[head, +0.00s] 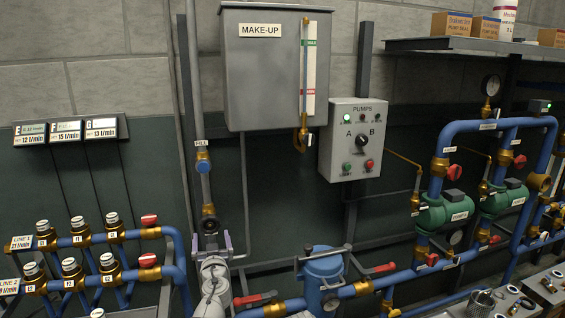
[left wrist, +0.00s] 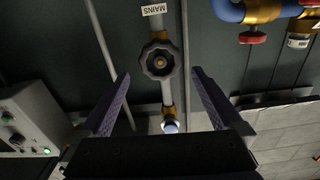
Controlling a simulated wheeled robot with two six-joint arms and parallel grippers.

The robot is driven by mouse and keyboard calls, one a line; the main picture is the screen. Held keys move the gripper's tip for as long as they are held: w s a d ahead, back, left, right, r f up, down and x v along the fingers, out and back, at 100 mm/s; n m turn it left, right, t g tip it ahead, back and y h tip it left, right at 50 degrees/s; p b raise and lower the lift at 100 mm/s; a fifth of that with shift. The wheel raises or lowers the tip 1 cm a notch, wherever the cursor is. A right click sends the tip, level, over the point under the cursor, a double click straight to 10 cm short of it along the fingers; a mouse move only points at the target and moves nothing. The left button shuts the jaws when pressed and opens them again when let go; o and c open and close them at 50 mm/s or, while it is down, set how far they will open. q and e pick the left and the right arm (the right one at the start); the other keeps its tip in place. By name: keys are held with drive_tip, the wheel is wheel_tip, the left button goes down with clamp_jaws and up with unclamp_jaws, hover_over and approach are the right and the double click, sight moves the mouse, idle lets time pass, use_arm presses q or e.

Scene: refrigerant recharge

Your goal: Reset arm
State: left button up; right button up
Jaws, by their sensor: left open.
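My left gripper (head: 213,240) is at the lower middle of the head view, in front of the vertical grey pipe and below its brass fitting (head: 209,211). Its two purple-grey fingers are spread apart with nothing between them. In the left wrist view the open fingers (left wrist: 160,73) frame a dark handwheel valve (left wrist: 160,61) on a pipe labelled MAINS. The fingers look apart from the wheel; the exact distance cannot be told. My right gripper is not in view.
A grey MAKE-UP tank (head: 262,75) and a PUMPS control box (head: 353,140) hang on the wall. A blue vessel (head: 323,268) with red-handled valves stands right of the gripper. Blue manifolds (head: 120,238) lie left. Green pumps (head: 443,212) stand at right.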

use_arm(q)
drive_tip(key=x, duration=0.6)
drive_tip(key=m, duration=0.9)
approach(210, 226)
drive_tip(key=m, duration=0.3)
drive_tip(key=w+m, duration=0.1)
drive_tip(key=m, duration=0.5)
drive_tip(key=shift+w+a, duration=0.25)
drive_tip(key=shift+w, duration=0.15)
drive_tip(key=shift+s, duration=0.15)
